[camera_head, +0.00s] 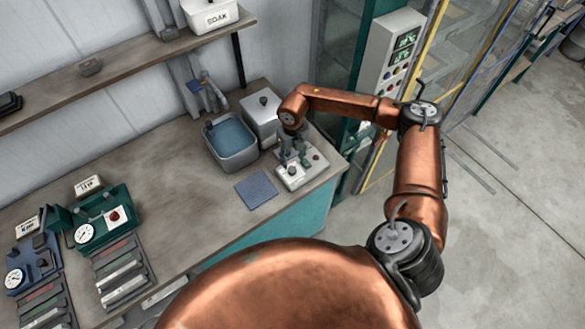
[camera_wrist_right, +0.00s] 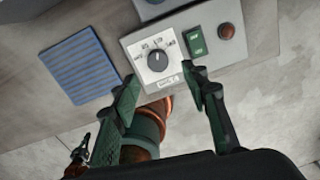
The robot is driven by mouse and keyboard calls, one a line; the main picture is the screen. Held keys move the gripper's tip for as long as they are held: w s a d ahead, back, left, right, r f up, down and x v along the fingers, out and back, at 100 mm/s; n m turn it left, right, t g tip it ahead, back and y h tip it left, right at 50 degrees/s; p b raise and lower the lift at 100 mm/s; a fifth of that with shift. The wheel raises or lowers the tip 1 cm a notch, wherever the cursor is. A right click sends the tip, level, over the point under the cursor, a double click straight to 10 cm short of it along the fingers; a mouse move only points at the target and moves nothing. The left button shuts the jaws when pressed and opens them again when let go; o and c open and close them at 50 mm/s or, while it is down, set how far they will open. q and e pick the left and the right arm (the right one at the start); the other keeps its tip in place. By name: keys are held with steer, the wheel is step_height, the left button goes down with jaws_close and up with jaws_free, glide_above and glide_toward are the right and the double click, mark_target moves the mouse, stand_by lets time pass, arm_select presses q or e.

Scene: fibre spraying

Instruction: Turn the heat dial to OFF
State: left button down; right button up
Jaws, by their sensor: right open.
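The heat dial (camera_wrist_right: 158,60) is a dark round knob with a pale pointer line on a white label plate, on a light grey control box. In the right wrist view its pointer is near straight up, among small markings too blurred to read surely. A green rocker switch (camera_wrist_right: 197,44) and a red-brown round lamp or button (camera_wrist_right: 227,32) sit to its right. The box also shows in the head view (camera_head: 318,172). My right gripper (camera_head: 293,160) is over the box, its fingers (camera_wrist_right: 165,88) apart and empty, on either side of the dial's lower area. My left gripper is not in view.
A water-filled grey basin (camera_head: 231,138) and a pale lidded box (camera_head: 262,112) stand behind the control box. A blue striped mat (camera_head: 257,189) lies left of it. Gauges and green devices (camera_head: 103,218) are far left. A tall control panel (camera_head: 392,60) stands right of the bench.

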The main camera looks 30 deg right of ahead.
mark_target(292, 170)
step_height(292, 170, down, 7)
steer(key=shift+a+p, duration=0.1)
steer(key=shift+p, duration=0.45)
steer(key=shift+c, duration=0.3)
jaws_close()
